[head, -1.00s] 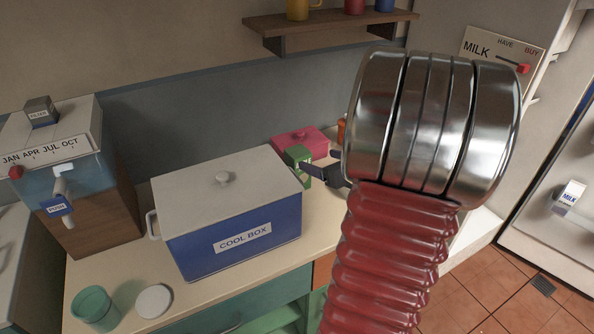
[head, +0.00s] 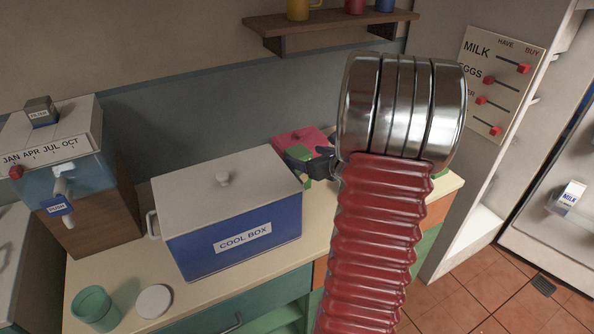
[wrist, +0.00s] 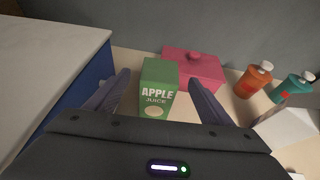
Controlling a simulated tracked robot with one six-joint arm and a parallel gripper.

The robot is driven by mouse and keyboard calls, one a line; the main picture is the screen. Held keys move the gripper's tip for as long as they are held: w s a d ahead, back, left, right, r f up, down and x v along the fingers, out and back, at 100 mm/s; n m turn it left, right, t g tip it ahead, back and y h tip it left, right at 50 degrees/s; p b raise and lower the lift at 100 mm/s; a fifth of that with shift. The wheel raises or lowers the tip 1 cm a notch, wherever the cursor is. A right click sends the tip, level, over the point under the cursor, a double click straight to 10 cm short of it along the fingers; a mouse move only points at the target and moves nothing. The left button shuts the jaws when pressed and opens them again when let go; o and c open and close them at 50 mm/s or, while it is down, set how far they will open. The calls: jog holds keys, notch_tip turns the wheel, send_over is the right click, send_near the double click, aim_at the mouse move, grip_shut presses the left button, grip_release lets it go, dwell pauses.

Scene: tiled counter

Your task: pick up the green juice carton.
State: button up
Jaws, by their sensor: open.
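The green apple juice carton (wrist: 158,88) stands upright on the counter in the wrist view, framed between the two fingers of my open gripper (wrist: 158,76). There is a gap on each side of it, wider on the left, and the fingers do not appear to touch it. How deep it sits between them is hard to tell. In the head view only a small green part of the carton (head: 307,183) shows. My gripper (head: 311,160) hides most of it there, just right of the cool box.
The blue cool box (head: 235,240) with a white lid stands close left. A pink lidded box (wrist: 200,72) is just behind the carton. An orange bottle (wrist: 252,82) and a teal bottle (wrist: 291,88) stand to the right. A wall shelf (head: 330,30) is above.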

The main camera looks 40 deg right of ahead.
aim_at(299, 152)
jog(key=shift+w+f, duration=0.15)
jog(key=shift+w, duration=0.2)
jog(key=shift+x, duration=2.6)
jog(key=shift+c, duration=0.5)
grip_shut()
jog(key=shift+d+r, duration=0.1)
jog(key=shift+r, duration=0.2)
